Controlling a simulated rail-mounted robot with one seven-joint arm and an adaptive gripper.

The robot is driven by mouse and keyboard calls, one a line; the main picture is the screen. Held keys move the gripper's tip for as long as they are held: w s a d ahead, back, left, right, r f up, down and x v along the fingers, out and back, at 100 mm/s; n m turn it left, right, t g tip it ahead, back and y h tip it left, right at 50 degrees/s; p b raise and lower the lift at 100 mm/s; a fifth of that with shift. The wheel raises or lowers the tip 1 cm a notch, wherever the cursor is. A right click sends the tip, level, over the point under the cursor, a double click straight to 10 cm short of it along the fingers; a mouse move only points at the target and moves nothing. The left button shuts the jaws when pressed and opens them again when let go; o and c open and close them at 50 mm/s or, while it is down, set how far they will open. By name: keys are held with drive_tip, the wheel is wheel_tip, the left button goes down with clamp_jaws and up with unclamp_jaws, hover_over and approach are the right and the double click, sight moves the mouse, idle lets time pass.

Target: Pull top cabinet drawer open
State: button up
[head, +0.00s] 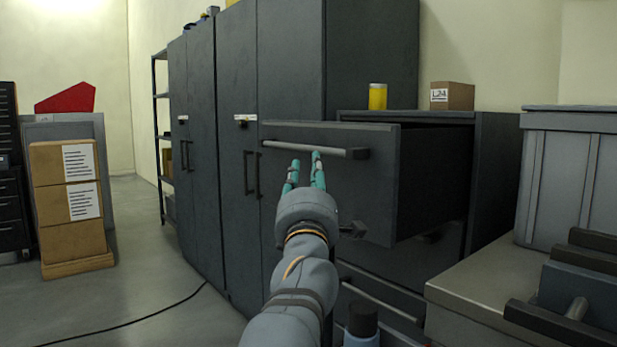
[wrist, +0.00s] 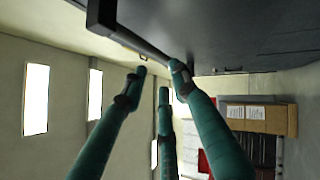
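The top cabinet drawer (head: 435,175) is pulled well out of the low dark cabinet (head: 495,160), its side panel and open top showing. Its bar handle (head: 315,149) runs along the upper front. My gripper (head: 305,166) has teal fingers and is at the drawer front, with its tips just below the handle. In the wrist view the fingertips (wrist: 160,74) are spread apart, and the handle (wrist: 145,42) runs close by the right fingertip. Nothing is clearly gripped; whether a finger touches the bar I cannot tell.
A lower drawer with a handle (head: 383,299) is below. A yellow can (head: 377,97) and a cardboard box (head: 452,96) stand on the cabinet. Tall lockers (head: 235,150) are behind to the left. A grey crate (head: 570,185) and bench (head: 480,290) stand right. Floor at left is open, with a cable.

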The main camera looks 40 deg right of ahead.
sight(309, 148)
drive_tip(key=shift+v, duration=1.05)
drive_tip(key=shift+x, duration=5.95)
drive_tip(key=shift+a, duration=0.1)
drive_tip(key=v, duration=1.1)
drive_tip(key=shift+s+a+f, duration=0.15)
drive_tip(key=shift+s+f, duration=0.05)
drive_tip(key=shift+s, duration=0.1)
